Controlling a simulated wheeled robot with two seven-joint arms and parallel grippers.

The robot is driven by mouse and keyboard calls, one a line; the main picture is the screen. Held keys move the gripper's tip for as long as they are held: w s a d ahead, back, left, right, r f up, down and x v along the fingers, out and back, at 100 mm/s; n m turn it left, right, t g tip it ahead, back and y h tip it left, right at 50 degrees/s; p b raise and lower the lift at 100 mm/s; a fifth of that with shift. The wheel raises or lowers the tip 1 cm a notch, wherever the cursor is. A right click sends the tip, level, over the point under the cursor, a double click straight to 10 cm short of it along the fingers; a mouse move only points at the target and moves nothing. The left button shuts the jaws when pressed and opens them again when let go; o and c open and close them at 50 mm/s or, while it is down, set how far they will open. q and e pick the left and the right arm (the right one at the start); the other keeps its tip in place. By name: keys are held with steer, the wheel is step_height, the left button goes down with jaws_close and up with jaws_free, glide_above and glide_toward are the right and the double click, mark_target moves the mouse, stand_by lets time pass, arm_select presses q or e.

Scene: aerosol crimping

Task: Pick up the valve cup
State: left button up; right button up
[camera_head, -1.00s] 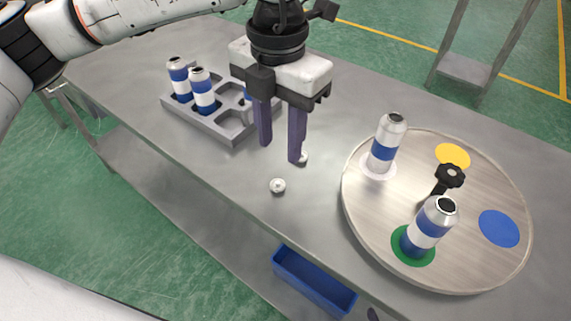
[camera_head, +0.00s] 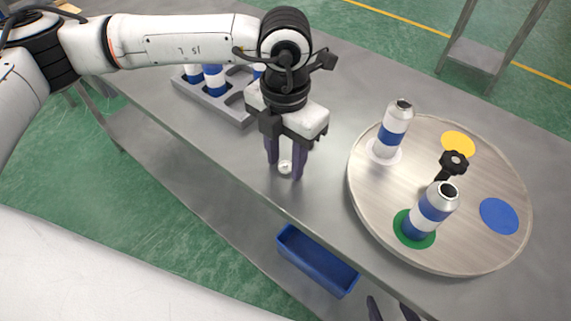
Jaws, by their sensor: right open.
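A small silvery valve cup (camera_head: 285,167) lies on the grey table near its front edge. My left gripper (camera_head: 285,167) points down over it with its two dark purple fingers apart, one on each side of the cup. The cup shows in the gap, and I cannot tell whether a finger touches it. The second small cup seen earlier is mostly or wholly hidden behind the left gripper. Only the dark fingertips of my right gripper (camera_head: 391,310) show at the bottom edge, apart and empty, away from the cup.
A round turntable (camera_head: 480,255) on the right holds two blue-and-white cans (camera_head: 393,133), (camera_head: 431,212) and a black knob (camera_head: 453,162). A grey tray (camera_head: 228,106) with cans stands behind the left arm. A blue bin (camera_head: 317,262) hangs below the table's front edge.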

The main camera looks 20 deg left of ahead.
arm_select(q)
jaws_close()
